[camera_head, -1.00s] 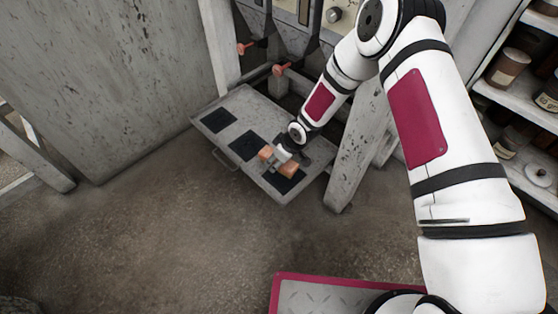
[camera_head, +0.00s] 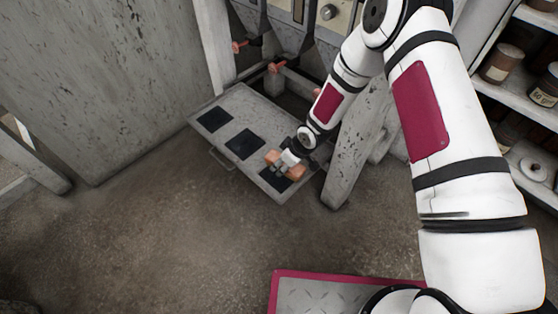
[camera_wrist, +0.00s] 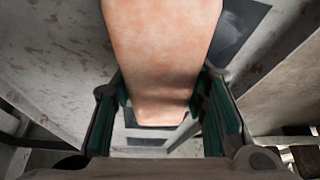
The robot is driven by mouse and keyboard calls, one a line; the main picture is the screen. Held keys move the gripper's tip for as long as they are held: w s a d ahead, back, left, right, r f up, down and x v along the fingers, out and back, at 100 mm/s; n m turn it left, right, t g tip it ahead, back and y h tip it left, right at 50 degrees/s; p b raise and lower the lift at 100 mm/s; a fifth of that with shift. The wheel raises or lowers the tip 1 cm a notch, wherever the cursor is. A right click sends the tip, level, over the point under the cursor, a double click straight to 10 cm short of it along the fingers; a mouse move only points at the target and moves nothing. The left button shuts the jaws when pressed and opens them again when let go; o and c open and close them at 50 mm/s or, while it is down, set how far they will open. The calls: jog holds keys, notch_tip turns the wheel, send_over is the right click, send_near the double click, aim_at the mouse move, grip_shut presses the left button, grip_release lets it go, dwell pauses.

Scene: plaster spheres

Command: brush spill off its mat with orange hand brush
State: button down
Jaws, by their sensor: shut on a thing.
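My gripper (camera_head: 287,163) is shut on the orange hand brush (camera_head: 272,157) over the near right part of a grey tray-like surface. The brush also fills the upper middle of the wrist view (camera_wrist: 160,60), held between the two green-padded fingers. Three dark mats lie in a row: a far left mat (camera_head: 214,120), a middle mat (camera_head: 245,144) and a near right mat (camera_head: 270,183), which the brush and gripper partly cover. A dark mat (camera_wrist: 240,30) shows beside the brush in the wrist view. I cannot make out the spill on any mat.
The grey tray (camera_head: 236,101) has a handle on its near edge. Hoppers with orange levers (camera_head: 276,67) stand behind it. A slanted grey post (camera_head: 350,160) is close on the right of the arm. Shelves with jars (camera_head: 502,65) stand far right. The floor in front is clear.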

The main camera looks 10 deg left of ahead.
aim_at(275, 156)
jog(key=shift+s+d, duration=0.1)
jog(key=shift+d, duration=0.1)
jog(key=shift+w+a, duration=0.35)
jog(key=shift+a, duration=0.3)
jog(key=shift+w+a, duration=0.35)
jog(key=shift+a, duration=0.3)
jog(key=shift+w+a, duration=0.35)
jog(key=shift+a, duration=0.3)
jog(key=shift+d, duration=0.1)
jog(key=shift+s+d+r+p, duration=0.5)
jog(key=shift+d+r, duration=0.2)
jog(key=shift+d, duration=0.2)
